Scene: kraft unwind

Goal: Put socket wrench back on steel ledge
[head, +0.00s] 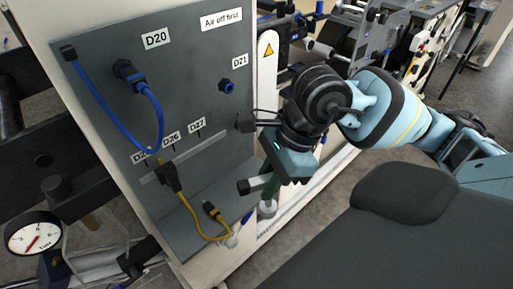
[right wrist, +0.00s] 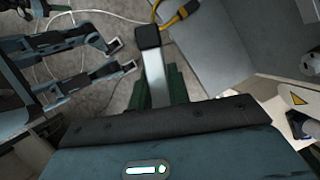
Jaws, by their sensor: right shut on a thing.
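My right gripper (head: 262,186) is shut on a mostly hidden thing with a green part (head: 268,184) and a silvery end (head: 267,208) pointing down. I take it to be the socket wrench; its green part also shows behind the finger in the right wrist view (right wrist: 178,84). It is held just right of the panel's lower end. A grey steel ledge (head: 225,183) juts out at the foot of the panel, left of the gripper. My left gripper (right wrist: 121,56) shows only in the right wrist view, fingers apart and empty.
A yellow cable (head: 190,212) with a black connector lies over the ledge. A blue cable (head: 155,105) hangs on the grey panel (head: 195,75) above. A pressure gauge (head: 34,233) is at lower left. A white post with a warning sign (head: 267,70) stands behind.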

